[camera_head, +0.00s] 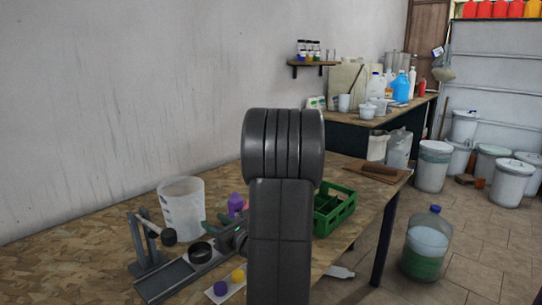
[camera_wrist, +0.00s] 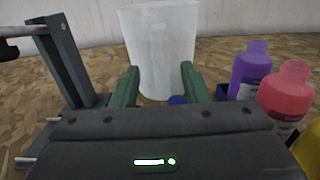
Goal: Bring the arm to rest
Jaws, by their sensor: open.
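My gripper (camera_wrist: 162,88) shows in the wrist view with its two green fingers apart and nothing between them. A white bucket (camera_wrist: 158,45) stands beyond the fingertips; it also shows in the head view (camera_head: 182,208). My arm is folded upright in the middle of the head view and hides part of the table behind it. In the wrist view a purple bottle (camera_wrist: 250,70) and a red bottle (camera_wrist: 286,95) stand right of the fingers, and a dark metal stand (camera_wrist: 62,60) is at the left.
A large bottle (camera_head: 426,245) stands on the floor at the right, with several white drums behind.

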